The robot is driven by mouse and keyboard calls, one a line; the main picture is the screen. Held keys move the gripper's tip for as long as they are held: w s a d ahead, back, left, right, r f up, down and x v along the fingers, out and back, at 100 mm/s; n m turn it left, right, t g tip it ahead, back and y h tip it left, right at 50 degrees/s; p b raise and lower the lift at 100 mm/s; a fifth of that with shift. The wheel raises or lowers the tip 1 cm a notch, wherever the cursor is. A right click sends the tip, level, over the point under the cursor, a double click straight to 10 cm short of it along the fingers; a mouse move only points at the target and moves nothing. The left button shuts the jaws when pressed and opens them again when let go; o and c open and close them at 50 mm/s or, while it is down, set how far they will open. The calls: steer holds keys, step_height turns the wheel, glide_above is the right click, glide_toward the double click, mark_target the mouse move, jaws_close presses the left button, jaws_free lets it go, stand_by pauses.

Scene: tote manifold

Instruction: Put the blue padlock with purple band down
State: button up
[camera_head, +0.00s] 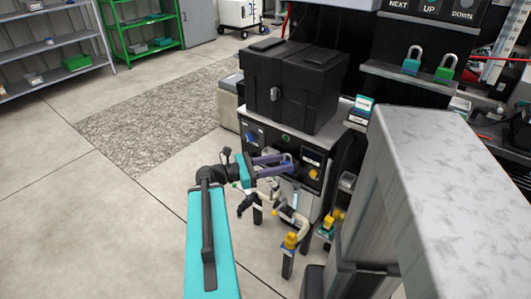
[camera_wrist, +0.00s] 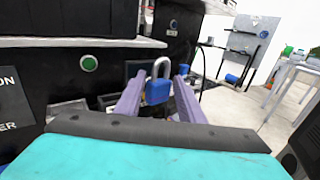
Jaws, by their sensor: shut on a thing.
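My gripper (camera_head: 288,165) has purple fingers and reaches out in front of the machine's front panel in the head view. In the wrist view, a blue padlock (camera_wrist: 158,92) with a grey shackle is held upright between the fingertips of my gripper (camera_wrist: 157,86). The shackle stands above the fingers. I cannot make out a purple band on it. In the head view I cannot pick the padlock out clearly at the fingertips.
A black lidded box (camera_head: 290,85) stands on the machine (camera_head: 315,150). A teal padlock (camera_head: 411,66) and a green padlock (camera_head: 445,73) stand on a shelf. Pipes with yellow fittings (camera_head: 291,240) lie below my gripper. The floor at left is clear.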

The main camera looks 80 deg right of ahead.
steer(key=shift+w+d+f+b, duration=0.3)
steer(key=shift+d+b, duration=0.3)
steer(key=shift+b, duration=1.9)
steer(key=b, duration=0.5)
steer(key=shift+w+d+b, duration=0.25)
steer(key=shift+d+b, duration=0.05)
steer(key=shift+d, duration=0.1)
steer(key=b, duration=0.3)
glide_above(264, 152)
steer(key=shift+s+a+f, duration=0.25)
steer(key=shift+a+f, duration=0.1)
steer(key=shift+a, duration=0.05)
steer(key=shift+w+d, duration=0.2)
steer(key=shift+d, duration=0.15)
steer(key=shift+f+b, duration=0.75)
steer(key=shift+f, duration=1.1)
